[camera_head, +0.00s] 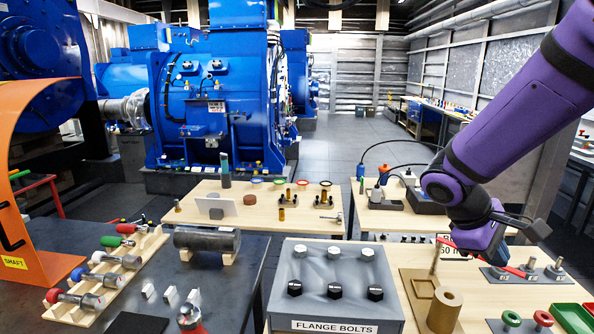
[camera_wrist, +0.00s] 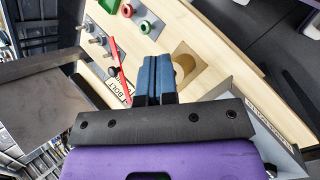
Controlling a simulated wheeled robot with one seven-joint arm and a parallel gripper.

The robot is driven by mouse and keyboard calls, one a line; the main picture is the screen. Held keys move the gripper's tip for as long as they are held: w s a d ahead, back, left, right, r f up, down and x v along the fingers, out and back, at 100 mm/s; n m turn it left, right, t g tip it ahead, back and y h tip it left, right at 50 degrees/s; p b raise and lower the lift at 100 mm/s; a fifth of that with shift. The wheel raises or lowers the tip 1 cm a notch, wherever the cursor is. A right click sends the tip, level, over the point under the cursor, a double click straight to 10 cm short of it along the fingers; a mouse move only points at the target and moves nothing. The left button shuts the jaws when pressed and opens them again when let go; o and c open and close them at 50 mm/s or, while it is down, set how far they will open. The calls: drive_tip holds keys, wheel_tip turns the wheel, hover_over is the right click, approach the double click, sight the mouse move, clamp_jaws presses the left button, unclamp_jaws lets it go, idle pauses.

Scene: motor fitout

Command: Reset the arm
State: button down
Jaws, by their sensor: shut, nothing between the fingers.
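My gripper shows in the wrist view as two blue fingers (camera_wrist: 155,72) pressed together with nothing between them. In the head view my purple arm comes down from the upper right, and the gripper (camera_head: 490,245) hangs over the right-hand wooden table; its fingertips are hard to make out there. In the wrist view the fingers cover part of a tan fixture with a round hole (camera_wrist: 187,62). A red strip (camera_wrist: 121,70) lies just left of the fingers.
A grey flange bolts box (camera_head: 335,285) stands left of the arm with several bolts on top. A tan cylinder (camera_head: 444,309) stands near the gripper. Green and red rings (camera_head: 543,318) sit at the lower right. A dark table (camera_head: 225,300) holds a handle rack (camera_head: 115,275).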

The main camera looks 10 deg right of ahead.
drive_tip(key=s+a+r+m+t+y, duration=0.2)
drive_tip(key=s+a+r+t+y, duration=0.1)
drive_tip(key=a+r, duration=0.3)
drive_tip(key=s+a+r+m+t+y, duration=0.3)
drive_tip(key=s+a+r+t+y, duration=0.1)
drive_tip(key=a+r+t, duration=0.1)
drive_tip(key=shift+a+r, duration=0.55)
drive_tip(key=shift+r, duration=0.15)
